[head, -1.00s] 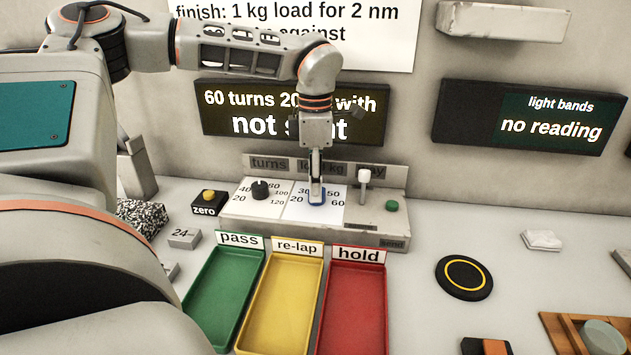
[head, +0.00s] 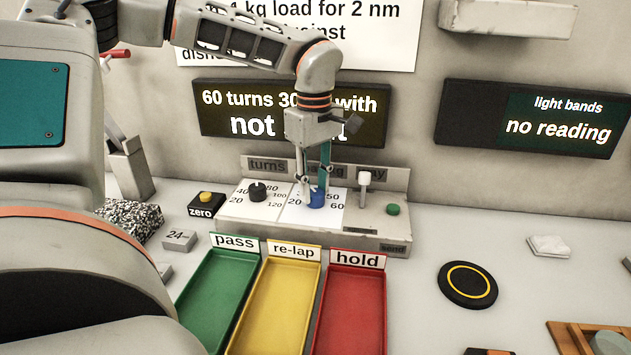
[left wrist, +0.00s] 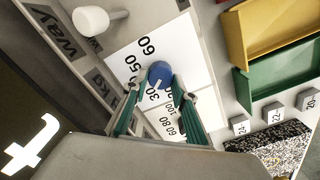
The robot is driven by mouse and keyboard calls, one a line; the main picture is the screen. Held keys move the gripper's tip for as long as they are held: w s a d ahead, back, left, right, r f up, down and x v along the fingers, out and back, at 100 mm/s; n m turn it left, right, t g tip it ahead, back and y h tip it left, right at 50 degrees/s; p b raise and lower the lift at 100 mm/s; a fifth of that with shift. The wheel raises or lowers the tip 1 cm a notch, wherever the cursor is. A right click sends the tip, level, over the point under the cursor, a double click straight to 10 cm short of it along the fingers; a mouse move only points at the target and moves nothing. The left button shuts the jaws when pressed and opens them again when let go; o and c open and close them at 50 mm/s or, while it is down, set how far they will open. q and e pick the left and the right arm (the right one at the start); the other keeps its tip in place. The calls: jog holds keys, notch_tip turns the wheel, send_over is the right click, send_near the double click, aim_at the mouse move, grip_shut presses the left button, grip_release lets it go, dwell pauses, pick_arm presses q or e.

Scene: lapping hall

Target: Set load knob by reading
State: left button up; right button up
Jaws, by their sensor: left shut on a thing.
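The blue load knob (head: 317,199) sits on a white dial card marked 20 to 60 on the grey panel (head: 285,228). My left gripper (head: 315,188) points down and is shut on this knob. In the left wrist view the fingers (left wrist: 160,84) close around the blue knob (left wrist: 160,72); its white mark faces about the 30. The black turns knob (head: 258,191) is to the left, the white way lever (head: 364,184) and green send button (head: 393,209) to the right. The wall display (head: 222,122) reads "60 turns 30", partly hidden, then "not sent". My right gripper is out of view.
A light bands display (head: 470,125) reads "no reading". Green pass (head: 217,290), yellow re-lap (head: 270,310) and red hold (head: 350,310) trays stand empty in front of the panel. A zero button (head: 205,201) and speckled block (head: 130,220) are left. A black disc (head: 467,285) lies right.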

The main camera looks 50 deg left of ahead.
aim_at(315, 191)
pick_arm(q)
jog(key=m, duration=0.7)
jog(key=shift+w+f, duration=0.1)
jog(key=shift+d, duration=0.1)
dwell(0.4)
jog(key=o, duration=1.1)
notch_tip(315, 191, up, 12)
dwell(0.4)
